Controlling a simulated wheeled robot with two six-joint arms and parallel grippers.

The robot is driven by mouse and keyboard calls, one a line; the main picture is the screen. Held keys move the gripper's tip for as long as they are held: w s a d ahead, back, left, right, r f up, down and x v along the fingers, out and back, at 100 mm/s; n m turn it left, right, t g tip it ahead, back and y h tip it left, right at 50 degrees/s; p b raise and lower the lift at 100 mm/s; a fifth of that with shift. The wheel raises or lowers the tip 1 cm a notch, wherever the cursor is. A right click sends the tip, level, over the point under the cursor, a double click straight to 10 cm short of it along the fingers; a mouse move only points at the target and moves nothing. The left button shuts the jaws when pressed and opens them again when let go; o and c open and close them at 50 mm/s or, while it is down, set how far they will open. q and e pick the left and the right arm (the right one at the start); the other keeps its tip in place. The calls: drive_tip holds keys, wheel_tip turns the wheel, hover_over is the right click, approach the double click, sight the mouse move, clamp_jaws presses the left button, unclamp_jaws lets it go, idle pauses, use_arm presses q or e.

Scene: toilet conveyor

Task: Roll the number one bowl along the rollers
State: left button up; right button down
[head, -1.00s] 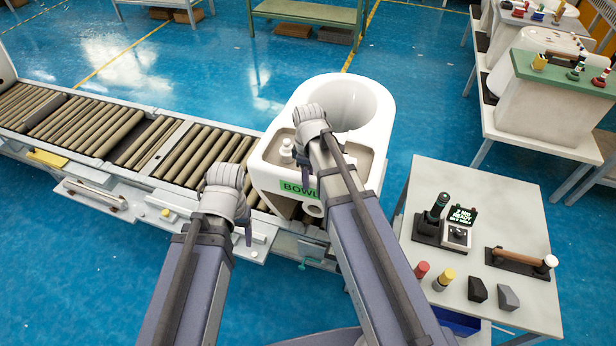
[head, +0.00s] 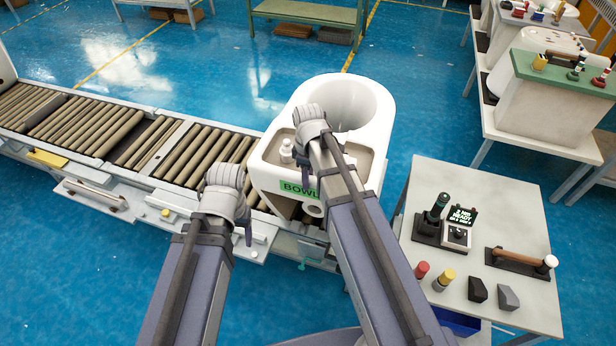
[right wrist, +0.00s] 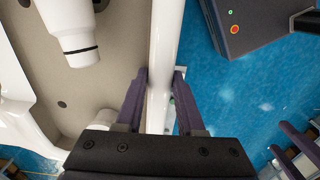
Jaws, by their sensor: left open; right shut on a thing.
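The white toilet bowl (head: 388,128) sits upright at the right end of the roller conveyor. Its green label (head: 297,189) reads "BOWL"; my right arm hides any number after it. My right gripper (right wrist: 161,74) is shut on the bowl's white rim wall (right wrist: 164,40), with one finger on each side of it. In the head view, my right wrist covers that grip. My left gripper (head: 246,236) is open at the conveyor's front side, just left of the bowl. Its fingers are partly hidden by its wrist.
Brown rollers (head: 80,128) run left from the bowl, with no other bowl on the visible stretch. A grey control table (head: 520,215) with a lever and buttons stands at right. White benches with toilet parts are at far right.

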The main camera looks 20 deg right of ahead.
drive_tip(key=shift+s+d, duration=0.8)
drive_tip(key=shift+d, duration=0.45)
drive_tip(key=c, duration=0.5)
unclamp_jaws()
drive_tip(key=shift+a, duration=0.1)
drive_tip(key=shift+w+r, duration=0.1)
wheel_tip(320, 180, up, 8)
drive_tip(key=p, duration=0.8)
drive_tip(key=shift+f, duration=0.2)
